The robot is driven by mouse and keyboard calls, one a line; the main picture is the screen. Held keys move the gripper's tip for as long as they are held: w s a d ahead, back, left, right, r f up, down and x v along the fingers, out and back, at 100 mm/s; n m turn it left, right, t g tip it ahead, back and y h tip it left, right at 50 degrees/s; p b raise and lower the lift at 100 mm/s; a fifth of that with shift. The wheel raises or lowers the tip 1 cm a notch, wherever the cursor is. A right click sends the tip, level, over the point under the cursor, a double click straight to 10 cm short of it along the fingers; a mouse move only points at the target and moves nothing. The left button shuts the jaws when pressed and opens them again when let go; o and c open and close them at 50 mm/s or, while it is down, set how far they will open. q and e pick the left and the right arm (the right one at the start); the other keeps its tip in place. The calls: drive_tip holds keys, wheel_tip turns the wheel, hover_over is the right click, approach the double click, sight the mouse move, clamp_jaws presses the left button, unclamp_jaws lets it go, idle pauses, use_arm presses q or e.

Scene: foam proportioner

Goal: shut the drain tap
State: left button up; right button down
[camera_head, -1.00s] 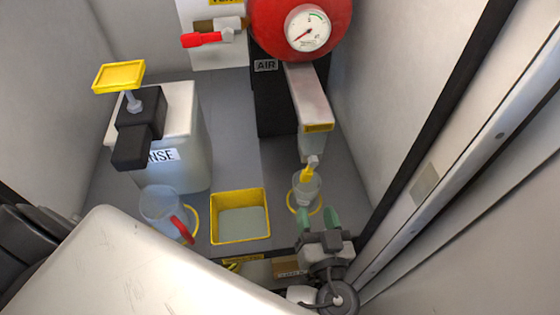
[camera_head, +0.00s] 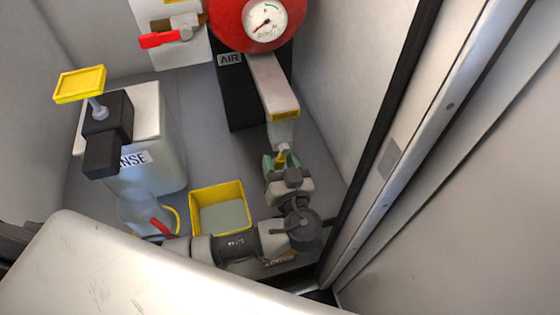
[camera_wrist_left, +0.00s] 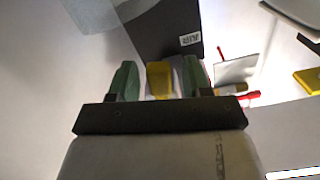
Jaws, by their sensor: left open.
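My left gripper (camera_head: 281,163) is at this handle, with green fingertips. In the left wrist view the gripper (camera_wrist_left: 160,80) is open, and the yellow handle (camera_wrist_left: 159,73) shows between the two fingers, with a gap on each side. I cannot tell how deep it lies between them. The gripper hides the lower tap and the clear cup under it. My right gripper is not in view.
A yellow-rimmed tray (camera_head: 245,210) stands left of the gripper. A clear jug (camera_head: 140,210) and a white RINSE tank (camera_head: 155,160) are further left. A red-handled valve (camera_head: 160,39) and red gauge vessel (camera_head: 232,25) are behind. A wall and dark door frame (camera_head: 385,120) rise close on the right.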

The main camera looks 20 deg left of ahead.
use_arm(q)
clamp_jaws()
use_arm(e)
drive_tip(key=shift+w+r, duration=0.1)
